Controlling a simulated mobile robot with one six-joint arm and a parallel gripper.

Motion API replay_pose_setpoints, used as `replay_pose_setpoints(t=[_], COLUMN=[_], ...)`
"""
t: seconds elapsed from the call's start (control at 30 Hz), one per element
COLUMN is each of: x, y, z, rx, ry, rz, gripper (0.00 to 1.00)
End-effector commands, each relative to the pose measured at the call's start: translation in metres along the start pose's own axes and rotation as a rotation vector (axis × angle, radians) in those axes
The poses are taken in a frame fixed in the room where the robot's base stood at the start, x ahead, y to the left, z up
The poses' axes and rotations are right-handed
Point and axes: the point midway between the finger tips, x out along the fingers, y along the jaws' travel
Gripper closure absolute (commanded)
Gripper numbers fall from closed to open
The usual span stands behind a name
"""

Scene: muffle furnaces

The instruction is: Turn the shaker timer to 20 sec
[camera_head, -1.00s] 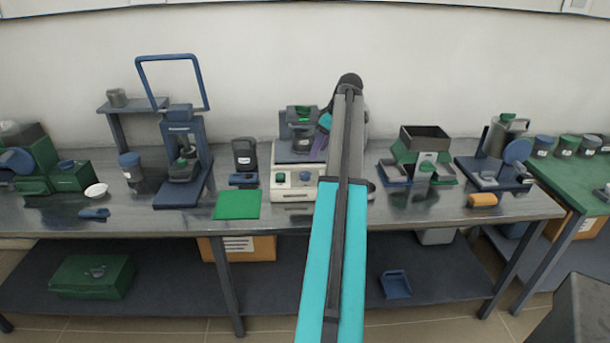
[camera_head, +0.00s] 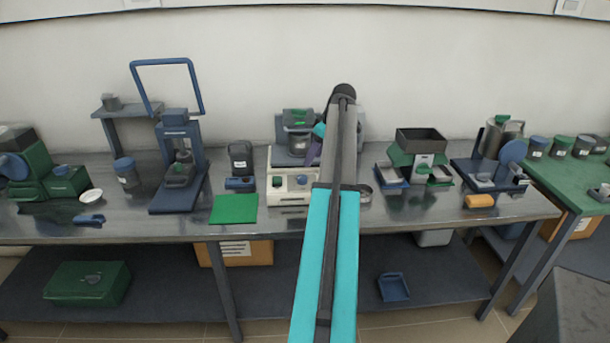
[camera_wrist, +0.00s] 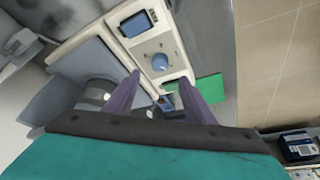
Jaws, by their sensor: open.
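The shaker (camera_head: 284,196) is a pale box with a dark top on the bench. The dial's markings are too small to read. My gripper (camera_wrist: 160,77) is open, its two purple fingers apart and empty over the panel's edge. In the head view my arm hides the shaker's right side.
A green mat (camera_head: 233,209) lies left of the shaker. A dark container (camera_head: 241,156) stands behind it. The blue press (camera_head: 180,165) is further left. A green-and-grey device with trays (camera_head: 421,158) stands to the right. The bench front between has some free room.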

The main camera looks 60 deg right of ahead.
Motion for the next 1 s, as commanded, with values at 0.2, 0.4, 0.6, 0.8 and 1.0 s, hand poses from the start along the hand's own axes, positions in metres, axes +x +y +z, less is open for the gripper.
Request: replay_pose_setpoints(t=[0.2, 0.4, 0.6, 0.8, 1.0], x=[0.029, 0.054, 0.079, 0.097, 0.104], y=[-0.001, 0.000, 0.000, 0.000, 0.001], z=[0.000, 0.001, 0.000, 0.001, 0.001], rx=[0.000, 0.001, 0.000, 0.001, 0.002], ry=[-0.001, -0.001, -0.001, -0.001, -0.001], rz=[-0.002, -0.002, -0.001, 0.000, 0.001], gripper=[0.51, 0.51, 0.51, 0.51, 0.51])
